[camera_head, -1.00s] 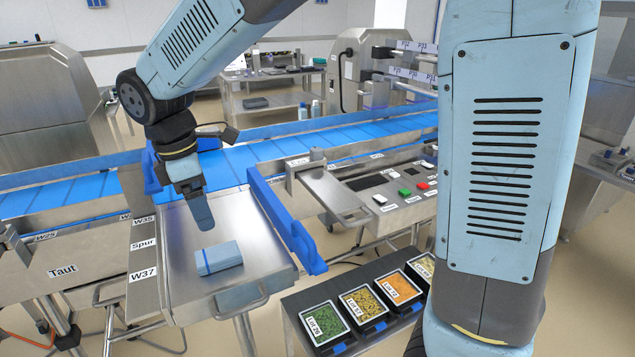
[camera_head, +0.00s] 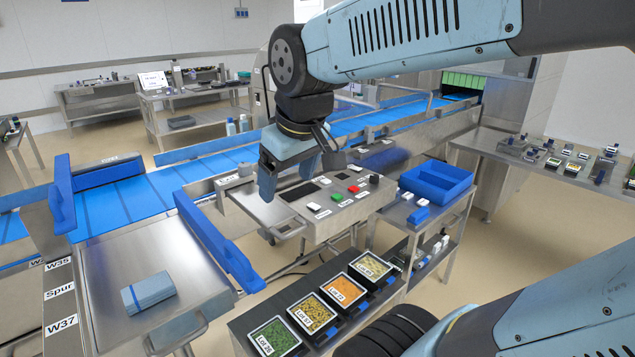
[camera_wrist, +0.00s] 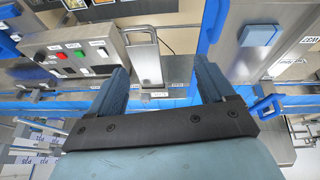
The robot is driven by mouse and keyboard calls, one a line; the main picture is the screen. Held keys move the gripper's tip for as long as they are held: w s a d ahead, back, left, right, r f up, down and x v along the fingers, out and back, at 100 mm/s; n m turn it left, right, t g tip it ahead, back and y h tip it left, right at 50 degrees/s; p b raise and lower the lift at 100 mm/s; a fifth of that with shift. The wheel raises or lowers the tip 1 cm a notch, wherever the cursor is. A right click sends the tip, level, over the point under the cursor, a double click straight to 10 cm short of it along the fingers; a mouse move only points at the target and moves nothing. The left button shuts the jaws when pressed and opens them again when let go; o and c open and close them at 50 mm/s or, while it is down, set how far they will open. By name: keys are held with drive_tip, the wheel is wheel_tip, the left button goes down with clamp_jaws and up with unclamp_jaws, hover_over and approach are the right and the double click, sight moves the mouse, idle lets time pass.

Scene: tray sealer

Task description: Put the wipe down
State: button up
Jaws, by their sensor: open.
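The wipe (camera_head: 148,290), a folded light-blue cloth with a darker blue stripe, lies flat on the steel table (camera_head: 190,255) labelled Spur and W37, at the lower left of the head view. It also shows in the wrist view (camera_wrist: 259,36), at the upper right. My gripper (camera_head: 288,185) is open and empty, in the air beside the control panel, to the right of the wipe and well apart from it. In the wrist view my two fingers (camera_wrist: 163,85) stand apart with nothing between them.
A blue guide rail (camera_head: 222,243) edges the table on its right. The control panel (camera_head: 335,203) with coloured buttons is below my gripper. Several filled trays (camera_head: 312,312) stand in front, and a blue bin (camera_head: 436,181) is at right. The blue conveyor (camera_head: 160,185) runs behind.

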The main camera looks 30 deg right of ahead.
drive_tip(key=s+d+m, duration=0.1)
drive_tip(key=m, duration=0.1)
drive_tip(key=s+d+m+t, duration=0.1)
drive_tip(key=s+d, duration=0.1)
drive_tip(key=shift+s+d+f+m, duration=0.2)
drive_tip(key=shift+s+d+m, duration=0.1)
drive_tip(key=shift+m, duration=0.1)
drive_tip(key=shift+c, duration=0.2)
idle(0.8)
